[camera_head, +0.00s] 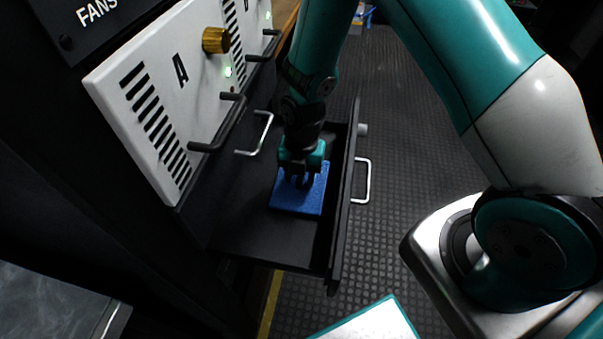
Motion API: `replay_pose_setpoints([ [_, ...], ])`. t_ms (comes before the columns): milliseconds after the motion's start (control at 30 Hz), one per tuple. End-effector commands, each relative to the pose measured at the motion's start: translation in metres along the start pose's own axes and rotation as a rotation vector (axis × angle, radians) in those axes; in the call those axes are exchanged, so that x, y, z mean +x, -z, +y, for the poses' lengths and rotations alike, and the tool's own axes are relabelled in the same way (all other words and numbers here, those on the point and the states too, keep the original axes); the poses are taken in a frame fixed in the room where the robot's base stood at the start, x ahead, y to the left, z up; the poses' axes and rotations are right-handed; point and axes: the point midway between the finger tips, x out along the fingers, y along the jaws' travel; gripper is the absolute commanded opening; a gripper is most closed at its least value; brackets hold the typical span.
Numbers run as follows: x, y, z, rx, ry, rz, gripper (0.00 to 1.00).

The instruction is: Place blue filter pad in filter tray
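The blue filter pad (287,204) lies flat in the open black filter tray (255,237), a shallow pulled-out drawer below the white unit marked A. My gripper (300,183) is right above the pad, pointing down, with its dark fingertips at or very near the pad's upper half. The gripper body hides the far edge of the pad. I cannot tell whether the fingers hold the pad or only touch it.
White units with black handles (218,124) and a brass knob (216,40) stand left of the tray. A silver handle (362,181) sticks out from the tray's front. A white, teal-edged surface (372,325) is at the bottom. Dark textured floor (400,130) is clear to the right.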

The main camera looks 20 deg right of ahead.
Motion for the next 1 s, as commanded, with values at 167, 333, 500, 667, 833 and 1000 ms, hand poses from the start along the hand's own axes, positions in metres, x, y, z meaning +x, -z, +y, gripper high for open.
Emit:
replay_pose_setpoints([
  [167,-0.001,0.0,0.0,0.0,0.0,0.0,0.42],
  [333,-0.015,0.0,0.0,0.0,-0.002,-0.001,0.42],
  [500,-0.05,-0.001,0.001,0.0,-0.005,-0.004,0.42],
  [667,-0.086,0.0,0.001,0.0,-0.004,-0.004,0.42],
  [833,-0.112,0.0,0.001,0.0,-0.003,-0.002,0.42],
  [1000,-0.128,0.004,0.0,0.035,-0.008,0.0,0.42],
])
